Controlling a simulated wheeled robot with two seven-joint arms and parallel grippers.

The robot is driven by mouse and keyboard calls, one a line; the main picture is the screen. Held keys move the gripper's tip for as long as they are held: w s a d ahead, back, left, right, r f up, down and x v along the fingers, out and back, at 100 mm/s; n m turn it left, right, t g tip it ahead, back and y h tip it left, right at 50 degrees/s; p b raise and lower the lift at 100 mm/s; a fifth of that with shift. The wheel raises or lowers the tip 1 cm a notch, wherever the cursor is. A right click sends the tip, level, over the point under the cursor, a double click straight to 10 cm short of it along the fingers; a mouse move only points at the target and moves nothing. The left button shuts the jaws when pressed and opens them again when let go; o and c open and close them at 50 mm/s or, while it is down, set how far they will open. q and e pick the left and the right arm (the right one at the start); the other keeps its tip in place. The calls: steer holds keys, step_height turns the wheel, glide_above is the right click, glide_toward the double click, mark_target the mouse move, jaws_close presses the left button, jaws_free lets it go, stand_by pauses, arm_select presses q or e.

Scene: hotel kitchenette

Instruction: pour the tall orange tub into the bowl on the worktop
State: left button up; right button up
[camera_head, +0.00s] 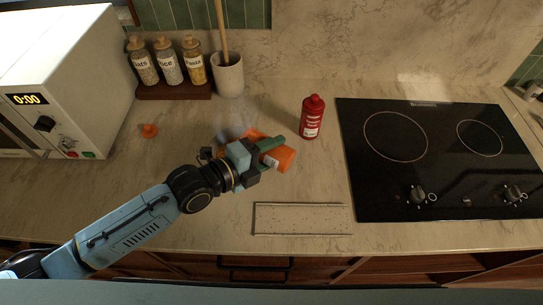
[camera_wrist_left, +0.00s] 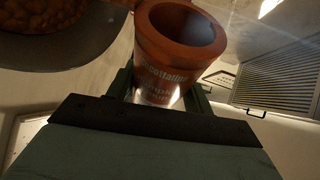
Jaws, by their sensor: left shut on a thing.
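My left gripper (camera_head: 262,152) is shut on the orange tub (camera_head: 284,159), holding it tilted over the worktop. In the left wrist view the tub (camera_wrist_left: 163,68) shows its open mouth and pale lettering; the inside I can see looks bare. The bowl (camera_wrist_left: 98,52), grey in the left wrist view, is beside the tub's mouth and holds brown-orange pieces. In the head view the bowl (camera_head: 228,134) is a faint, glassy shape mostly hidden behind the gripper. Whether anything is falling from the tub is unclear. My right gripper is not in view.
A red bottle (camera_head: 312,118) stands right of the tub, before the black hob (camera_head: 430,160). A small orange lid (camera_head: 149,130) lies near the microwave (camera_head: 60,80). Jars (camera_head: 168,65) and a utensil pot (camera_head: 229,76) stand behind. A flat speckled board (camera_head: 302,219) lies in front.

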mark_target(260, 139)
arm_select(q)
steer(key=n+b, duration=0.1)
steer(key=r+n+h+b, duration=0.1)
steer(key=a+r+n+b, duration=0.1)
steer(key=shift+w+h, duration=0.25)
steer(key=shift+h, duration=0.15)
steer(key=shift+w+a+r+n+t+h+b, duration=0.2)
steer(key=shift+a+r+n+h+b, duration=0.15)
steer(key=shift+n+b, duration=0.4)
steer(key=shift+w+a+r+n+t+h+b, duration=0.25)
steer(key=shift+r+n+b, duration=0.2)
steer(key=shift+n+b, duration=0.3)
